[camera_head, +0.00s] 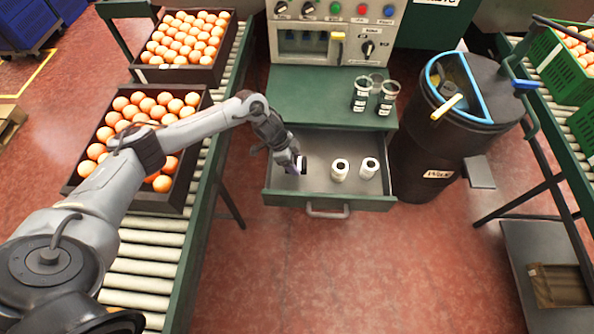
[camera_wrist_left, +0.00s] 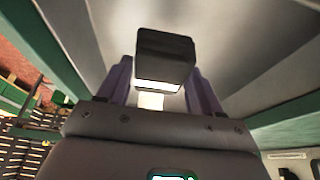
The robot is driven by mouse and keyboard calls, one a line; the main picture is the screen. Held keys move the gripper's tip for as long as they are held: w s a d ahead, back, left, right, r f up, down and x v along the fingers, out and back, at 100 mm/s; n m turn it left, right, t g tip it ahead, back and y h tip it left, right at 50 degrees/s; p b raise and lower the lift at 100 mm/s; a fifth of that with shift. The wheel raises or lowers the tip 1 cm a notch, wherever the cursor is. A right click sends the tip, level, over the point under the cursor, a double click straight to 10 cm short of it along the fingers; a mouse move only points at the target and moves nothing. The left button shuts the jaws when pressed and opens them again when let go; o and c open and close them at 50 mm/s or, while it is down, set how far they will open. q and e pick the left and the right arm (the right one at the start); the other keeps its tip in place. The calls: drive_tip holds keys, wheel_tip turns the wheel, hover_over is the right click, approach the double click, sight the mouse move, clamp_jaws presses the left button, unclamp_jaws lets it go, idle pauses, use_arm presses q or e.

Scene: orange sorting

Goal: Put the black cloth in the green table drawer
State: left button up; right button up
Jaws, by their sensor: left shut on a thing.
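The green table drawer (camera_head: 278,199) is pulled open below the green table (camera_head: 320,100). My left gripper (camera_head: 295,168) reaches down into its left part. In the left wrist view my left gripper (camera_wrist_left: 163,92) has its purple fingers shut on a boxy black thing with a pale lower edge, which I take for the black cloth (camera_wrist_left: 165,50). It is inside the drawer; whether it touches the drawer floor is unclear. In the head view the gripper mostly hides it. My right gripper is not in view.
Two white rolls (camera_head: 340,170) (camera_head: 369,168) stand in the drawer, right of my gripper. Dark-labelled jars (camera_head: 361,95) stand on the table. A black bin (camera_head: 420,150) is right of the drawer. Orange crates (camera_head: 190,190) sit on the left conveyor (camera_head: 150,255). Floor in front is clear.

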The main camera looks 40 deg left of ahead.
use_arm(q)
drive_tip(key=shift+w+a+f, duration=0.1)
drive_tip(key=shift+w+f, duration=0.05)
drive_tip(key=shift+f, duration=0.45)
wheel_tip(320, 180, down, 4)
drive_tip(key=shift+f+b, duration=0.1)
drive_tip(key=shift+b, duration=1.15)
drive_tip(key=o, duration=1.1)
drive_tip(key=shift+o, duration=0.2)
